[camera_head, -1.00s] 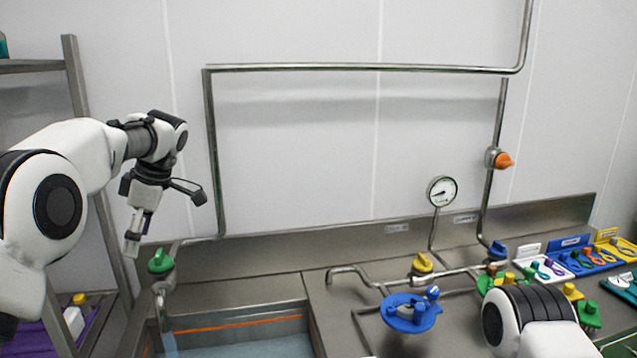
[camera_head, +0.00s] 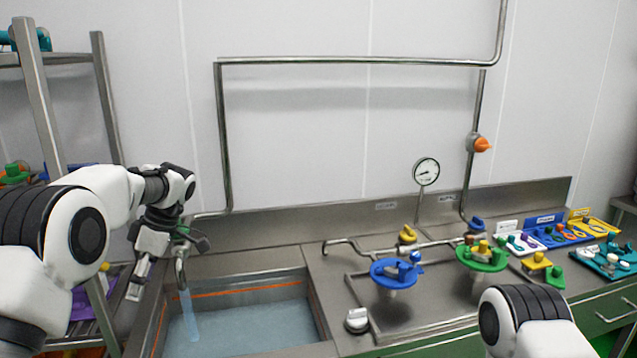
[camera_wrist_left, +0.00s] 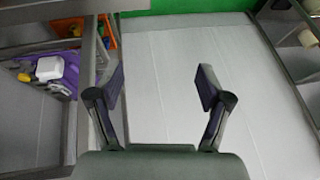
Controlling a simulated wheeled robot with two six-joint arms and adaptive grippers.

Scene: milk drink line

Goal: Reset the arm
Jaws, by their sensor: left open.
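My left gripper (camera_head: 168,262) hangs fingers down beside the left end of the sink, in front of the tap. It is open, and its two fingers (camera_wrist_left: 160,88) stand wide apart with nothing between them in the left wrist view. My left arm (camera_head: 80,225) comes in from the left, bent at the elbow. Part of my right arm (camera_head: 530,325) shows at the lower right, but its gripper is out of view.
Water runs from the tap (camera_head: 181,268) into the sink (camera_head: 250,330). A metal shelf rack (camera_head: 42,110) stands close to my left arm. Blue (camera_head: 385,272) and green (camera_head: 485,262) valve discs, a gauge (camera_head: 426,172) and tool trays (camera_head: 570,238) are at the right.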

